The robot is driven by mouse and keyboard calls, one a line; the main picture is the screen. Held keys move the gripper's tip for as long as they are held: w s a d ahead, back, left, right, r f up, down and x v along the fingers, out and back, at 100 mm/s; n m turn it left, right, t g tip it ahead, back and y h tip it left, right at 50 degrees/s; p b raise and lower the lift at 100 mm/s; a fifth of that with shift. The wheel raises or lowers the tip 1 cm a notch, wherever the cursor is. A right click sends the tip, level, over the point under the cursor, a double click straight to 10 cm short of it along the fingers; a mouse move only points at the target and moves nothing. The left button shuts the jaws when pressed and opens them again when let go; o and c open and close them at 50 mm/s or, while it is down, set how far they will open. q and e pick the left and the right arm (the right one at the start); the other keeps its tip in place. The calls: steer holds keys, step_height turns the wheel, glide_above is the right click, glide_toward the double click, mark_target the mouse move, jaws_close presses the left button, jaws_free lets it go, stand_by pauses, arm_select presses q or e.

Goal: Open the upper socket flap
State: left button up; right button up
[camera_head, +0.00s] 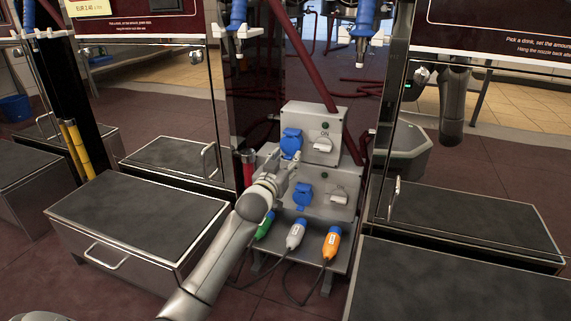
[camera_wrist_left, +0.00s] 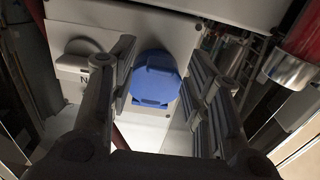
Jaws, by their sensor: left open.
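The upper socket flap (camera_head: 291,143) is blue and sits on the left of the upper grey box (camera_head: 330,120). It looks closed over its socket. In the left wrist view the blue flap (camera_wrist_left: 155,80) lies between my two fingers, with space on both sides. My left gripper (camera_head: 284,170) is open and empty, just below and in front of the upper flap. No contact with the flap shows. A second blue flap (camera_head: 302,195) is on the lower box (camera_head: 322,206). My right gripper is not in view.
A switch (camera_head: 323,143) marked ON is right of the upper flap. Green (camera_head: 265,226), white (camera_head: 296,234) and orange (camera_head: 331,243) plugs with cables rest on the ledge below. Dark red hoses hang behind, and a red cylinder (camera_head: 249,168) stands close left of my gripper.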

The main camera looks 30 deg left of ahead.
arm_select(q)
jaws_close()
stand_by(0.3)
